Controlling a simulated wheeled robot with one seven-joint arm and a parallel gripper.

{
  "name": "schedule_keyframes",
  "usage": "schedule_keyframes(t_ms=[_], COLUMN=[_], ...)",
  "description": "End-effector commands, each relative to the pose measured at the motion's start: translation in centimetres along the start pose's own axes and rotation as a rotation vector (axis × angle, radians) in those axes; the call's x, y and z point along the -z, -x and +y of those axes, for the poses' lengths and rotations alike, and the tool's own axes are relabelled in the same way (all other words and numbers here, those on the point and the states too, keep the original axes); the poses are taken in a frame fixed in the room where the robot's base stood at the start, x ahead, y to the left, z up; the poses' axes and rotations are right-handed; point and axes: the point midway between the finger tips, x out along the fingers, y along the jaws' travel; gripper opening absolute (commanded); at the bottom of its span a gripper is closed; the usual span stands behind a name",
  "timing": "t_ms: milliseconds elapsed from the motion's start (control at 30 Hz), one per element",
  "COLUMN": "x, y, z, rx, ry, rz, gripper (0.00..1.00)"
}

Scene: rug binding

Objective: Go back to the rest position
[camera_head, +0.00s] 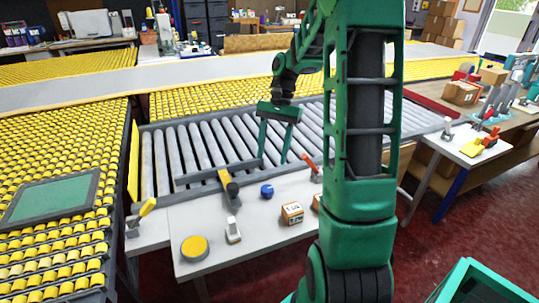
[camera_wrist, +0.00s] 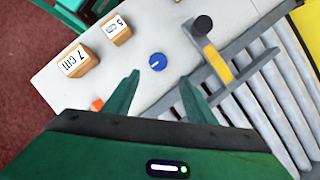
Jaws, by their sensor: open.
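My gripper (camera_head: 274,158) hangs over the near part of the roller conveyor (camera_head: 180,158), its two green fingers apart with nothing between them. In the wrist view my gripper (camera_wrist: 160,79) is also open and empty. A blue round knob (camera_wrist: 157,62) shows just beyond the fingertips; in the head view the blue knob (camera_head: 267,191) sits on the white table below and nearer than the gripper. No object touches the fingers.
A grey bar with a yellow-marked lever (camera_head: 229,188) lies at the conveyor's near edge. Labelled wooden blocks (camera_head: 292,213), a yellow disc (camera_head: 195,248) and a white device (camera_head: 233,230) stand on the white table (camera_head: 255,238). A red-handled clamp (camera_head: 310,165) is right of the gripper.

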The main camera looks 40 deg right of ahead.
Motion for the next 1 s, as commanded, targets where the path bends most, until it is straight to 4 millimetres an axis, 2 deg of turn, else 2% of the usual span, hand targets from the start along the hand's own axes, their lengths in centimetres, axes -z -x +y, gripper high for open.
schedule_keyframes(t_ms=[367,533,767,1000], x=[-0.2,-2.2,-7.0,-11.4], y=[0.0,0.5,1.1,0.4], z=[0.1,1.1,4.9,10.2], rx=[-0.001,-0.01,-0.034,-0.059], ry=[0.003,0.046,0.169,0.307], rz=[0.004,0.049,0.161,0.266], gripper=[0.5,0.5,0.5,0.5])
